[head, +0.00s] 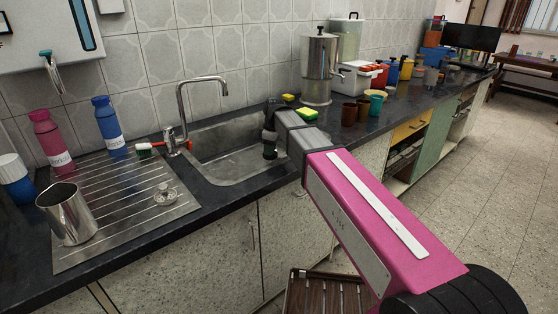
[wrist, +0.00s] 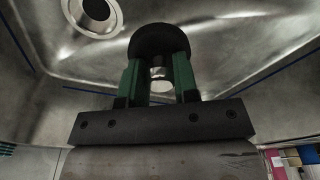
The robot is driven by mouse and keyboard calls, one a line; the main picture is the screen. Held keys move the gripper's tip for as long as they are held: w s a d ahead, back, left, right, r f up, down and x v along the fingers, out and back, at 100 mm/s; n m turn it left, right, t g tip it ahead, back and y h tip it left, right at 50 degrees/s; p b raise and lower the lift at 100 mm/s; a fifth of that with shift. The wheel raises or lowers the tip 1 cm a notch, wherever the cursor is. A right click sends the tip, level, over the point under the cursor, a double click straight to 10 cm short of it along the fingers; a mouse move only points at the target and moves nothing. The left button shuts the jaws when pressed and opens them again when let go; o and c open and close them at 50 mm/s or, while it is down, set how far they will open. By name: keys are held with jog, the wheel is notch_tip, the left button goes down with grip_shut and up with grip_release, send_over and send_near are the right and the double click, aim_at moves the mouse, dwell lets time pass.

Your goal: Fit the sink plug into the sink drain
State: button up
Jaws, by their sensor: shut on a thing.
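My gripper (wrist: 160,82) is shut on the sink plug (wrist: 160,37), a black round disc held between the green fingertips. The sink drain (wrist: 97,12) is a metal ring with a dark hole, at the upper left of the wrist view. The plug is apart from the drain, to its right in that view. In the head view my gripper (head: 269,150) is inside the right part of the steel sink (head: 215,165). The drain cannot be made out there, and the plug is too small to tell from the gripper.
The tap (head: 183,110) stands behind the sink's left side. A metal strainer (head: 165,194) and steel tumbler (head: 68,213) are on the draining board (head: 110,238). Sponges (head: 306,114), brown cups (head: 349,113) and a steel urn (head: 319,65) stand right of the sink. Basin walls surround the gripper.

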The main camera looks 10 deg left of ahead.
jog(key=w+f, duration=0.2)
jog(key=w, duration=0.1)
jog(key=w+d+f, duration=0.1)
jog(key=w, duration=0.2)
jog(key=w+d+f, duration=0.1)
jog(key=w+f, duration=0.1)
jog(key=w, duration=0.1)
jog(key=shift+w+f, duration=0.1)
jog(key=shift+f, duration=0.2)
jog(key=shift+w+f, duration=0.1)
jog(key=shift+f, duration=1.95)
jog(key=shift+f, duration=0.1)
jog(key=o, duration=0.9)
jog(key=r, duration=0.4)
jog(key=d+r, duration=0.1)
jog(key=r, duration=0.7)
jog(key=shift+d, duration=0.25)
jog(key=shift+r, duration=0.1)
